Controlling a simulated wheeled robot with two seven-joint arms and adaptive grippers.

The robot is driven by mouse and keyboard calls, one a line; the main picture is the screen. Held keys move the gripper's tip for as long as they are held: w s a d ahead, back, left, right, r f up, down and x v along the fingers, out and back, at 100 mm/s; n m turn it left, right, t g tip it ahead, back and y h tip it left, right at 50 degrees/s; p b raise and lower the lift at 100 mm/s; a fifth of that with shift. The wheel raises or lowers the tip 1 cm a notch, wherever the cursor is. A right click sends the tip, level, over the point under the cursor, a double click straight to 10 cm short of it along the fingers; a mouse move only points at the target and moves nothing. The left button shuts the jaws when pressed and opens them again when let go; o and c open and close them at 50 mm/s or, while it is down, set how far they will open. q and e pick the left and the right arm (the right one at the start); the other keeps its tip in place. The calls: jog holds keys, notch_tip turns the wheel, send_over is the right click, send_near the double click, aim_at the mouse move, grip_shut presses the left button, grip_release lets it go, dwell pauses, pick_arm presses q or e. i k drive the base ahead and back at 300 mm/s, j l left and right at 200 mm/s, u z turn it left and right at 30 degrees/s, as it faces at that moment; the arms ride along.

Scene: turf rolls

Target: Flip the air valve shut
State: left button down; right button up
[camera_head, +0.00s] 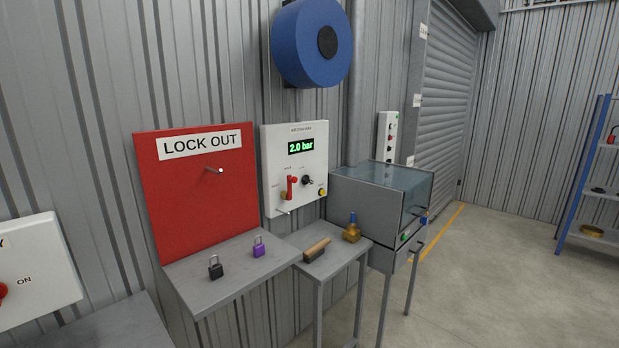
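The air panel (311,175) is a white box on the corrugated wall, with a green display (301,147) reading 2.0 bar. A red valve lever (292,186) stands roughly upright on its lower left part, above a brass-coloured fitting (284,196). A black knob (307,180) and a yellow button (322,192) sit to its right. A thin peg or handle sticks out at the panel's bottom edge. Neither of my grippers is in view.
A red LOCK OUT board (200,205) hangs left of the panel, above a shelf (235,270) with black (216,268) and purple (258,248) padlocks. A glass-topped cabinet (370,205) stands right; floor beyond is clear.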

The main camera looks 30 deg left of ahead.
aim_at(289, 179)
jog(key=i+l+u, duration=0.1)
jog(key=i+u, duration=0.15)
jog(key=i, duration=0.3)
jog(key=i+l+u, duration=0.3)
jog(key=i, duration=0.2)
jog(key=j, duration=0.1)
